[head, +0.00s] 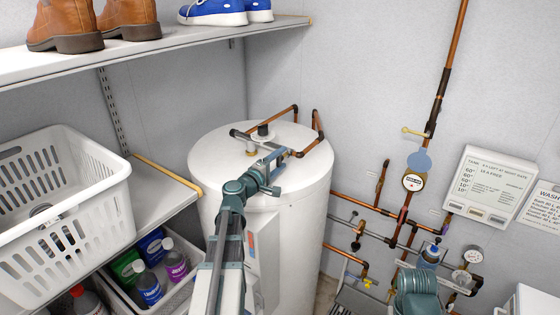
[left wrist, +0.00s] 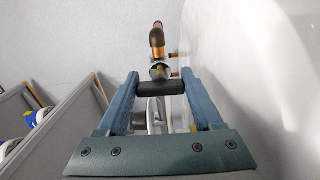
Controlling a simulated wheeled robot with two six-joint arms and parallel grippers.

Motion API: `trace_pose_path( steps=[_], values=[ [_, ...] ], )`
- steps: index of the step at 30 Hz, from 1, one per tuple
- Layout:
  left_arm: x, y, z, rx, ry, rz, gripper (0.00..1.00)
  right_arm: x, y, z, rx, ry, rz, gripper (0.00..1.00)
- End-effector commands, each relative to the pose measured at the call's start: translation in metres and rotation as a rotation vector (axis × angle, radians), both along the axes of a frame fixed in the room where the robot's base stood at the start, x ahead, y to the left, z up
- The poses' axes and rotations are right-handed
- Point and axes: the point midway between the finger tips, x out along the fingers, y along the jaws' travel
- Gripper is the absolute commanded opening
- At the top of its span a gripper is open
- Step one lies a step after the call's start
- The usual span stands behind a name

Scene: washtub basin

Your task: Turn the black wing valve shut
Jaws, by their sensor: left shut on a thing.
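The black wing valve (left wrist: 152,95) shows in the left wrist view as a short dark bar lying crosswise between my two blue fingers. My left gripper (left wrist: 160,82) is shut on it, with a finger at each end of the bar. A metal fitting (left wrist: 160,71) and a copper pipe (left wrist: 157,40) show just beyond it. In the head view my left gripper (head: 272,170) is at the top front edge of the white tank (head: 310,195). There the valve is hard to make out among the fingers.
Copper pipes (head: 317,120) rise from the tank top close to the gripper. A shelf with shoes (head: 190,48) hangs above left. A white basket (head: 75,210) and a bin of bottles (head: 150,285) stand at left. Pipes with a gauge (head: 412,182) line the right wall.

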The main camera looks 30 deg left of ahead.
Motion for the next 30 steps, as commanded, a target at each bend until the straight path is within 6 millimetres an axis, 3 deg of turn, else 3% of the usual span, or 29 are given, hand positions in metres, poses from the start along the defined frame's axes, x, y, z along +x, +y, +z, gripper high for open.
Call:
trace_pose_path(
  steps=[2, 3, 8, 16, 20, 30],
  values=[
    [-0.001, -0.001, -0.001, 0.006, 0.003, -0.002, 0.12, 0.000, 0.000, -0.001, 0.000, 0.000, 0.000, 0.50],
    [-0.001, -0.001, -0.001, 0.006, 0.003, -0.002, 0.69, 0.000, 0.000, -0.001, 0.000, 0.000, 0.000, 0.50],
    [-0.001, -0.001, -0.001, 0.004, 0.002, -0.002, 0.97, 0.000, 0.000, 0.000, 0.000, 0.000, 0.000, 0.50],
    [-0.001, 0.000, 0.000, 0.002, 0.001, -0.001, 0.97, 0.000, 0.000, 0.000, 0.000, 0.000, 0.000, 0.50],
    [-0.010, 0.000, 0.000, 0.002, 0.001, 0.000, 0.97, 0.000, 0.000, 0.000, 0.000, 0.000, 0.000, 0.50],
    [-0.081, 0.004, -0.001, 0.002, 0.001, 0.003, 0.97, 0.000, 0.000, 0.000, 0.000, 0.000, 0.000, 0.50]
  ],
)
